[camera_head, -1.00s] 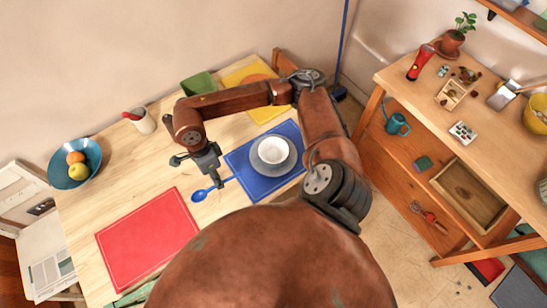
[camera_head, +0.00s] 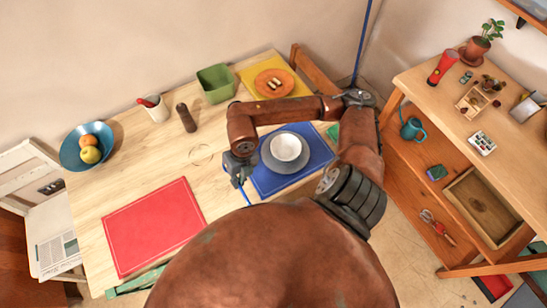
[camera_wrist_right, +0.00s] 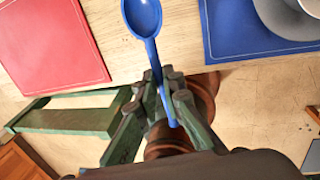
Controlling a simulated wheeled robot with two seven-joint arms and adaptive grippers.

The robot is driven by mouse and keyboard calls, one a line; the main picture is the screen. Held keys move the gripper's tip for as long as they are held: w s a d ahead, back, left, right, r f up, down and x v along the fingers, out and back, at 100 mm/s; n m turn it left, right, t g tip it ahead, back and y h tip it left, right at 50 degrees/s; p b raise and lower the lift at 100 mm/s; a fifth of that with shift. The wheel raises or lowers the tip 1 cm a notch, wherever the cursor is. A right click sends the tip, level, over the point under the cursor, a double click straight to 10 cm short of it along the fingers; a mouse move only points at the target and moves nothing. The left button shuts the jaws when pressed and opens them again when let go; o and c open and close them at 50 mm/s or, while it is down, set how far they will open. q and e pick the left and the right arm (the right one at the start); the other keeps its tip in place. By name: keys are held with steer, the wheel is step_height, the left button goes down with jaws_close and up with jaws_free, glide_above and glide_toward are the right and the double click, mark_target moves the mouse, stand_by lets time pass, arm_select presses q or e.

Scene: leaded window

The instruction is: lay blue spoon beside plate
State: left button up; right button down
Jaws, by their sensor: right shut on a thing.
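My right gripper (camera_head: 238,176) is shut on the blue spoon (camera_head: 246,195), left of the blue mat. In the right wrist view, the spoon's bowl (camera_wrist_right: 142,16) points up, away from the gripper (camera_wrist_right: 160,84), and the handle runs between the fingers. In the head view only a strip of handle shows; the spoon's bowl is hidden. The grey plate (camera_head: 283,168) lies on the blue mat (camera_head: 266,185) with a white bowl (camera_head: 286,147) on it. The plate's edge (camera_wrist_right: 287,24) shows at upper right in the wrist view. My left gripper is not in view.
A red mat (camera_head: 152,228) lies at the left front. Bare wood (camera_head: 205,180) lies between the red and blue mats.

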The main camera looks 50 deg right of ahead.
steer(key=w+d+f, duration=0.3)
steer(key=d+f, duration=0.1)
steer(key=d, duration=0.4)
glide_above(257, 169)
steer(key=f, duration=0.2)
steer(key=a+f, duration=0.1)
steer(key=f, duration=0.1)
steer(key=shift+s+f, duration=0.1)
steer(key=shift+f, duration=0.05)
steer(key=shift+d+f, duration=0.3)
steer(key=shift+f, duration=0.05)
steer(key=f, duration=0.3)
steer(key=shift+w+d+f, duration=0.2)
steer(key=shift+d+f, duration=0.05)
steer(key=shift+f, duration=0.05)
steer(key=c, duration=2.5)
jaws_free()
steer(key=shift+f, duration=0.15)
steer(key=o, duration=0.4)
